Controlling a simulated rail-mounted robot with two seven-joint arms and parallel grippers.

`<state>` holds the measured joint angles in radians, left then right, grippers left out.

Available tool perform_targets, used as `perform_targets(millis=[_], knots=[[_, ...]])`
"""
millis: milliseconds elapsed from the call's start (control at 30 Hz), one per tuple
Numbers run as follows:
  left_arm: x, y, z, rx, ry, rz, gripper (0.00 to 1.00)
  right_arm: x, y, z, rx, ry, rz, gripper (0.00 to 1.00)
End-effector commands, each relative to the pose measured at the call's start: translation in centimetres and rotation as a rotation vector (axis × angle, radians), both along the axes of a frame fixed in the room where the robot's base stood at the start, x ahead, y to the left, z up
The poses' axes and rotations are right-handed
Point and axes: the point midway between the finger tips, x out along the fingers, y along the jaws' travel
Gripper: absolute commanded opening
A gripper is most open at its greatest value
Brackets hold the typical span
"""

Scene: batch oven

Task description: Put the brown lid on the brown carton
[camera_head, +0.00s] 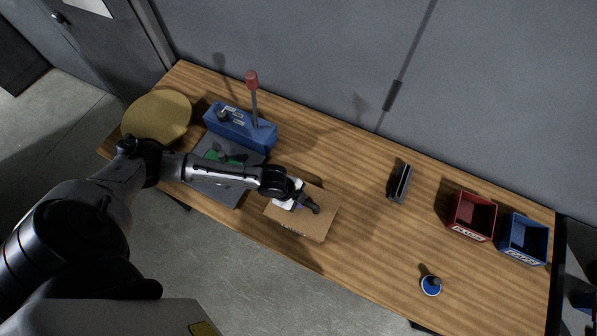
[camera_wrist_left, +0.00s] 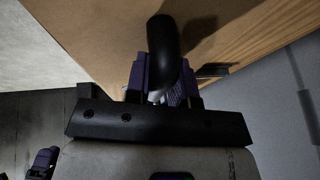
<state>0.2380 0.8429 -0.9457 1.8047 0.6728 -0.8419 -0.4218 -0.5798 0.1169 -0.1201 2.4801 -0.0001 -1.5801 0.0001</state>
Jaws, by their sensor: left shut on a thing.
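The brown carton (camera_head: 292,229) stands near the front edge of the wooden table, and its flat brown top also shows in the wrist view (camera_wrist_left: 95,30). My left gripper (camera_head: 300,199) is above this top, shut on a black curved handle (camera_head: 314,208) that shows close up in the wrist view (camera_wrist_left: 163,50). The brown lid cannot be told apart from the carton, so whether it touches or hovers is unclear. The gripper covers part of the top. A purple-and-black part (camera_wrist_left: 43,160) at the wrist view's lower left may be my right gripper; its jaws are unclear.
A grey mat (camera_head: 222,190) with a green item and a blue box (camera_head: 236,128) with a red-knobbed lever lie left, beside a tan disc (camera_head: 157,113). Right are a dark upright holder (camera_head: 399,183), red bin (camera_head: 471,216), blue bin (camera_head: 523,240) and small blue-white round item (camera_head: 431,286).

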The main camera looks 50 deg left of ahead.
Motion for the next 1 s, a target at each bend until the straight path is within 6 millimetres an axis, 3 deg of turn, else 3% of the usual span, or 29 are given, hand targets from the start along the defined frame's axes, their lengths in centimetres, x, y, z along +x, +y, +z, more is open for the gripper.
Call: perform_targets(millis=[233, 267, 533, 833, 1000], knots=[[0.0, 0.0, 0.0, 0.000, 0.000, 0.000, 0.00, 0.0, -0.2, 0.0, -0.008, 0.000, 0.006, 0.58], [0.0, 0.0, 0.0, 0.000, 0.000, 0.000, 0.26, 0.0, -0.2, 0.0, -0.008, 0.000, 0.006, 0.58], [0.0, 0.0, 0.0, 0.000, 0.000, 0.000, 0.51, 0.0, -0.2, 0.0, -0.008, 0.000, 0.005, 0.58], [-0.1, 0.1, 0.2, 0.000, 0.000, -0.001, 0.52, 0.0, 0.0, 0.0, -0.001, 0.001, 0.001, 0.58], [-0.6, 0.7, 1.9, 0.001, -0.001, -0.001, 0.52, 0.0, 0.0, -0.2, 0.001, 0.000, -0.001, 0.58]])
